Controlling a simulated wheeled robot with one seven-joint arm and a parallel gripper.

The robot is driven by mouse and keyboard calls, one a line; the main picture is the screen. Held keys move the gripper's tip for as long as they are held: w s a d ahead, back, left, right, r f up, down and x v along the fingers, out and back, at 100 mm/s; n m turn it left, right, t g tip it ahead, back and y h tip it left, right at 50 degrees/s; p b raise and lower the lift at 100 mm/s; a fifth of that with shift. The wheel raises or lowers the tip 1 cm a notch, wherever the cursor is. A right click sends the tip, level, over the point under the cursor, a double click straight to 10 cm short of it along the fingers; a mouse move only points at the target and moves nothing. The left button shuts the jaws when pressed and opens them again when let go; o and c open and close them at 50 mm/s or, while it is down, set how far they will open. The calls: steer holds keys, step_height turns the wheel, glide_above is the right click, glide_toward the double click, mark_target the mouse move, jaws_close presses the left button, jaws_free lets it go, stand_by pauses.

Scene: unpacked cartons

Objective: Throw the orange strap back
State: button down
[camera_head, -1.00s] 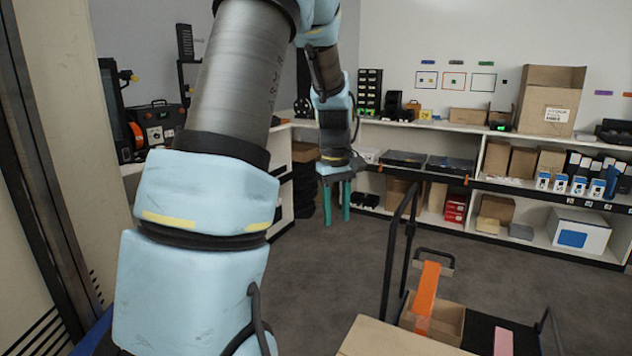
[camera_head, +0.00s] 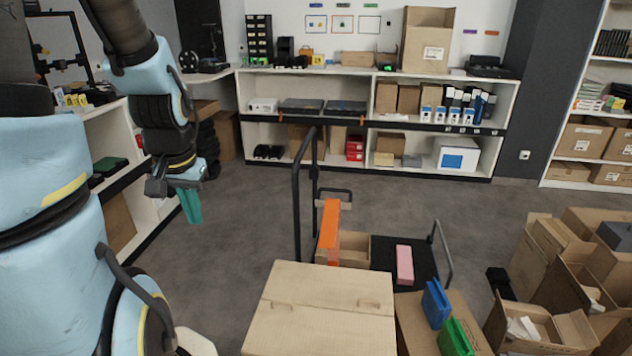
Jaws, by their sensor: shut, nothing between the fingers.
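The orange strap (camera_head: 329,235) is a bright upright band at the near left of an open brown box (camera_head: 354,246) on a black cart. Its lower end drops behind the large closed carton in front, so that part is hidden. My gripper (camera_head: 190,206) has teal fingers pointing down, closed together and empty. It hangs over the floor at the left, well away from the strap.
A closed carton (camera_head: 322,318) stands in front of the strap. A pink block (camera_head: 404,265), a blue bin (camera_head: 435,303) and a green bin (camera_head: 455,338) are to the right. Open cartons (camera_head: 545,325) crowd the far right.

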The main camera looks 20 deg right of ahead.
steer(key=w+d+f+m+h+p, duration=0.15)
steer(key=w+d+m+h, duration=0.3)
steer(key=d+m, duration=0.7)
steer(key=w+d+f+m+h+p, duration=0.1)
steer(key=w+d+m+h+p, duration=0.3)
steer(key=d, duration=1.3)
steer(key=shift+m+t+y, duration=0.4)
steer(key=shift+m+y, duration=0.35)
steer(key=shift+m, duration=0.2)
steer(key=x, duration=0.4)
steer(key=w+b+x, duration=0.1)
steer(key=x, duration=0.4)
steer(key=shift+w+a, duration=0.1)
steer(key=shift+w, duration=0.05)
